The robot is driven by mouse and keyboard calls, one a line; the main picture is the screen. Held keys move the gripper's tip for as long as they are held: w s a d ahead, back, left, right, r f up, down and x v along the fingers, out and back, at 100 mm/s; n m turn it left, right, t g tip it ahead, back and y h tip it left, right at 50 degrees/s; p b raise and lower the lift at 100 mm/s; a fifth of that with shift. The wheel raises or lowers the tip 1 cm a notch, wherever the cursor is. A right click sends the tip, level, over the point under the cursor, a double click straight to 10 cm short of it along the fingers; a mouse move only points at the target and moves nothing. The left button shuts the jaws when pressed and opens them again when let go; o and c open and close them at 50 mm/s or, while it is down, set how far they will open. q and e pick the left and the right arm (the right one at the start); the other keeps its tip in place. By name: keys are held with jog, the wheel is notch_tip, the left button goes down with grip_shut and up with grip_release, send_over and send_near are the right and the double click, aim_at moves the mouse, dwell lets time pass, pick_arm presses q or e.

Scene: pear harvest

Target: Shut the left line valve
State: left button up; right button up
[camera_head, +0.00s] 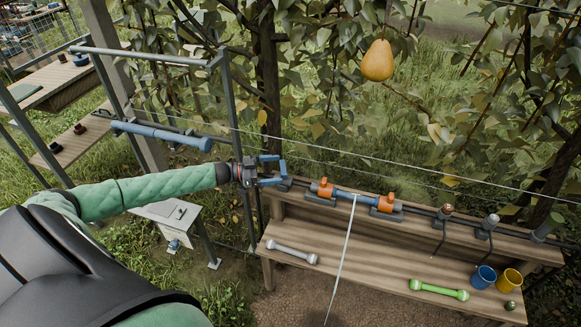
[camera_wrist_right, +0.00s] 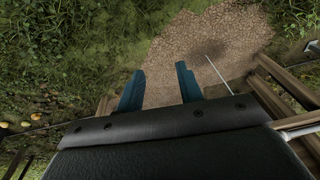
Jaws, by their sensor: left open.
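The left line valve (camera_head: 322,188) is orange and sits on a dark pipe at the upper shelf of a wooden bench. A similar orange right valve (camera_head: 387,203) sits further right, with a blue pipe section (camera_head: 352,196) between them. Whether either handle lies along or across the pipe is too small to tell. My left gripper (camera_head: 284,172) is open, its blue fingers just left of the left valve, apart from it and apparently empty. My right gripper (camera_wrist_right: 159,70) has its two teal fingers spread with nothing between them, above a gravel path; it is not in the head view.
The wooden bench (camera_head: 345,258) carries a grey dumbbell-shaped piece (camera_head: 292,252), a green one (camera_head: 439,289), a blue cup (camera_head: 483,277) and a yellow cup (camera_head: 509,280). A pear (camera_head: 378,61) hangs above. A thin white line (camera_head: 344,247) hangs in front of the bench.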

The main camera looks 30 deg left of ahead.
pick_arm(q)
jog(key=p+x, duration=0.1)
jog(key=x, duration=0.4)
jog(key=shift+w+d+p, duration=0.2)
jog(key=shift+d+p, duration=0.05)
jog(key=shift+p, duration=0.05)
pick_arm(e)
notch_tip(320, 180, down, 7)
jog(key=s+d, duration=0.1)
jog(key=s, duration=0.1)
jog(key=shift+d+f, duration=0.15)
pick_arm(q)
jog(key=shift+c, duration=0.4)
pick_arm(e)
jog(key=shift+s, duration=0.1)
pick_arm(q)
jog(key=c, duration=0.9)
pick_arm(e)
jog(key=shift+s+f, duration=0.1)
jog(key=shift+f, duration=0.05)
